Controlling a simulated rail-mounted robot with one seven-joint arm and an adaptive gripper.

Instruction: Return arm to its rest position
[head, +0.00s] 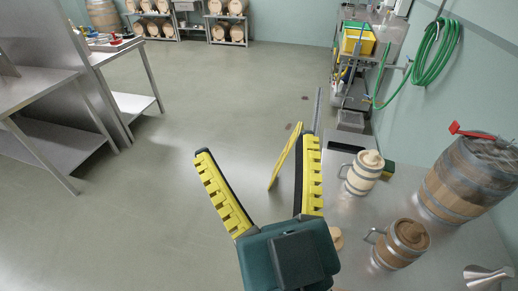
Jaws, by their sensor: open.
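My gripper (258,172) is in the lower middle of the head view, with a dark teal body and two yellow, black-edged fingers. The fingers are spread wide and nothing is between them. It points away from me, over the floor just left of a steel table (343,215). The right finger appears in front of the table's left edge. Most of my arm is out of view.
On the table stand a pale lidded mug (363,173), a brown mug (403,243) and a wooden barrel (468,180). A yellow floor sign (286,158) stands beyond the gripper. Steel benches (60,100) are at left. The middle floor (220,90) is clear.

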